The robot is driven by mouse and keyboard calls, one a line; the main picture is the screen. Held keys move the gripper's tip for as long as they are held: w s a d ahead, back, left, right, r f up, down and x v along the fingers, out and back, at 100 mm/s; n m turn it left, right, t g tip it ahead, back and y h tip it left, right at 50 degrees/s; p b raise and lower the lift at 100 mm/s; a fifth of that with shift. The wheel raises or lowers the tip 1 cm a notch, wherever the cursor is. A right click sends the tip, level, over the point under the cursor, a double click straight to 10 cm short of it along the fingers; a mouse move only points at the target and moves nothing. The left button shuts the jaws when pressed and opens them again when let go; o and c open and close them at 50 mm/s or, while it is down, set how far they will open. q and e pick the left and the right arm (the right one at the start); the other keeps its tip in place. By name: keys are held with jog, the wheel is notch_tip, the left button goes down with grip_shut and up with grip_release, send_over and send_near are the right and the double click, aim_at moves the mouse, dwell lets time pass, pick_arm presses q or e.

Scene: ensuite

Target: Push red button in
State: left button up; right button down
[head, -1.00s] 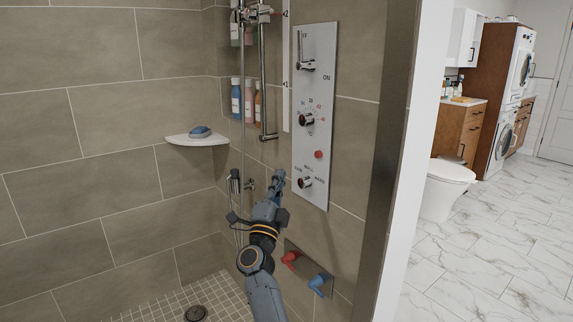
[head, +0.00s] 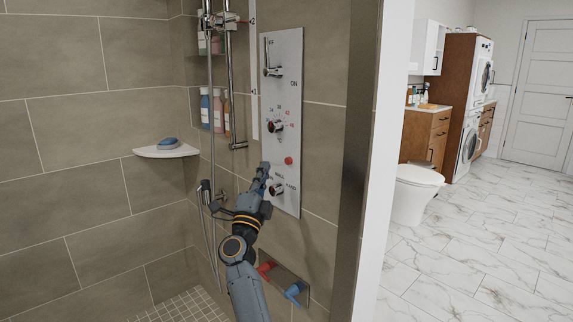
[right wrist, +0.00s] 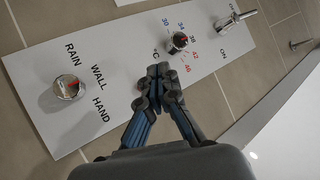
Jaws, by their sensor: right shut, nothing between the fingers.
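The red button (head: 288,160) is a small round button on the light grey shower control panel (head: 288,70), between the temperature knob (head: 276,126) and the lower RAIN/WALL/HAND knob (head: 277,190). My right gripper (head: 264,168) is shut and empty, a little left of and below the button in the head view. My left gripper is not in view.
A metal lever (head: 272,71) is at the panel's top. A corner shelf (head: 166,151) holds soap. A wall edge (head: 360,170) stands to the right.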

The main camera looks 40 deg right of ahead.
aim_at(288, 161)
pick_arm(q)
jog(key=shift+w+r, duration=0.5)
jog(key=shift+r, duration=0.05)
pick_arm(e)
jog(key=shift+w+d, duration=0.15)
jog(key=shift+d, duration=2)
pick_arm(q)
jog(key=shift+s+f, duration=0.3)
pick_arm(e)
jog(key=shift+d, duration=0.4)
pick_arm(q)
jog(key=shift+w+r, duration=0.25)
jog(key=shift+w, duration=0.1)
pick_arm(e)
jog(key=shift+d, duration=0.45)
jog(key=shift+a, duration=0.2)
